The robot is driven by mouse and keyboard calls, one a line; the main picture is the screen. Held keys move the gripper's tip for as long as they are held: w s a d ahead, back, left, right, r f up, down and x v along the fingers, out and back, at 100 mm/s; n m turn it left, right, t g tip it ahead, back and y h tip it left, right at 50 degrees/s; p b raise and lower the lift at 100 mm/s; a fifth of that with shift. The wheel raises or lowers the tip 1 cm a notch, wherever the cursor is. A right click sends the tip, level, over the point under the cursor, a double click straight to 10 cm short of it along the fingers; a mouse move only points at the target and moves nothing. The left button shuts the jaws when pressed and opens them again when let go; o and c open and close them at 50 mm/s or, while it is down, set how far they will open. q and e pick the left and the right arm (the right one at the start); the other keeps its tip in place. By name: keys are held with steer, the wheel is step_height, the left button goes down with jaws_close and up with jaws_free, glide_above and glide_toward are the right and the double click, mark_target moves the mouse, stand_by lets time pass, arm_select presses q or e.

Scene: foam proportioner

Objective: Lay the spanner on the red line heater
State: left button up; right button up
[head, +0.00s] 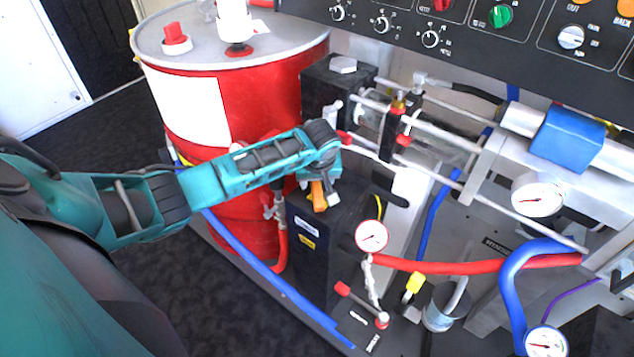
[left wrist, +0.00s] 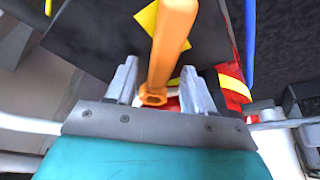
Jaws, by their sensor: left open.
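The orange spanner (head: 319,198) is at the top of a black box (head: 310,240) with white and yellow labels, in front of the red drum. My left gripper (head: 322,188) is right above the spanner, pointing down, and partly hides it. In the left wrist view the spanner (left wrist: 170,45) runs between the two fingers (left wrist: 158,82), with gaps on both sides; the jaws are open. A second black box (head: 335,85) stands behind, beside the drum. I cannot tell from the labels which box is the red line heater. My right gripper is not in view.
The red drum (head: 270,95) stands close behind my left arm. A pressure gauge (head: 371,236), red hose (head: 450,266) and blue hose (head: 515,285) lie to the right. The control panel (head: 470,40) overhangs at the top. Dark floor (head: 150,290) is open at left.

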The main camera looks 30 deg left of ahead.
arm_select(q)
steer(key=shift+r, duration=0.3)
steer(key=shift+s+d+r+p, duration=0.2)
steer(key=shift+s+d+r, duration=0.05)
steer(key=shift+r, duration=0.2)
steer(key=shift+s+d+r+p, duration=0.2)
steer(key=shift+s+r, duration=0.05)
steer(key=shift+r, duration=0.15)
steer(key=s+d+f+m+t+h+p, duration=0.1)
steer(key=s+d+f+m+t+h, duration=0.3)
steer(key=s+d, duration=1)
steer(key=s+r+m+t, duration=0.1)
steer(key=s+m+t, duration=0.2)
steer(key=s+m, duration=0.3)
steer(key=shift+a+r+m+t+h, duration=0.15)
steer(key=shift+r+m+t+h, duration=0.15)
steer(key=shift+t, duration=0.1)
steer(key=shift+c, duration=0.3)
